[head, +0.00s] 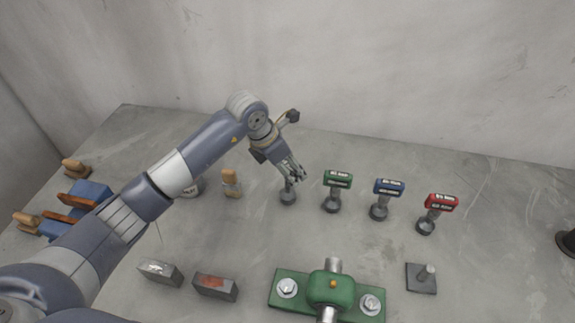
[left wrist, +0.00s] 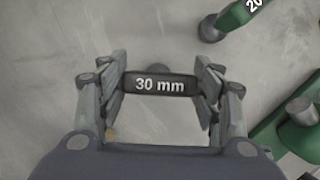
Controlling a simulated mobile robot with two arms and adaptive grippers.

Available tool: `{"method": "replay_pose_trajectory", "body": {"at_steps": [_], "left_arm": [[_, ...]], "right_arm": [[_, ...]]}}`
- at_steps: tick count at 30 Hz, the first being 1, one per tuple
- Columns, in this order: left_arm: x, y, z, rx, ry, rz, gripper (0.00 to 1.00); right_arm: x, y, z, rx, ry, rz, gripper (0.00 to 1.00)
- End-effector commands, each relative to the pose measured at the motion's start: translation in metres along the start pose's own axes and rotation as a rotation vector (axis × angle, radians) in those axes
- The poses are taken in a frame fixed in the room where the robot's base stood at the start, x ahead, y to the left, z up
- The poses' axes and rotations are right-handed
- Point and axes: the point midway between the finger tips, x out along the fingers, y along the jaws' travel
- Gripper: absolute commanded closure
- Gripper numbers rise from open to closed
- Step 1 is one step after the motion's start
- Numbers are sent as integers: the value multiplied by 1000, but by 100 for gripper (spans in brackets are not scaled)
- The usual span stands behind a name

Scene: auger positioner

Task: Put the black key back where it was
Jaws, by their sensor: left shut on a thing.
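The black key, marked "30 mm" (left wrist: 160,85), lies crosswise between the fingers of my left gripper (left wrist: 160,88), which is shut on its handle. In the head view my left gripper (head: 291,174) is at the left end of the row of keys. The black key's dark lower part (head: 288,195) shows below the fingers, roughly upright and level with the feet of the other keys. I cannot tell whether it touches the table. Its handle is mostly hidden by the fingers there. My right gripper is not in view.
A green key (head: 338,180), a blue key (head: 388,188) and a red key (head: 440,203) stand to the right. A green fixture (head: 333,288), two grey blocks and a small plate with a peg (head: 422,278) are nearer. A wooden-handled tool (head: 231,183) stands left.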

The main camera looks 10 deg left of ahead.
Motion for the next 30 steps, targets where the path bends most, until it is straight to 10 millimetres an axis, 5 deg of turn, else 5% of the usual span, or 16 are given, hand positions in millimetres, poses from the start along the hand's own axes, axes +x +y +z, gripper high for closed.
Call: {"method": "replay_pose_trajectory", "body": {"at_steps": [2, 3, 6, 20, 30], "left_arm": [[1, 0, 0, 1, -3, 1, 83], [3, 0, -1, 0, 1, 0, 38], [2, 0, -1, 0, 1, 0, 20], [-4, 1, 0, 0, -1, 2, 20], [-70, 2, 0, 2, -3, 5, 20]], "right_arm": [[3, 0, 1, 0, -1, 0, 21], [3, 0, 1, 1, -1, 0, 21], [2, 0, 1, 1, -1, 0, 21], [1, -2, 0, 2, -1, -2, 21], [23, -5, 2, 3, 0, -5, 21]]}}
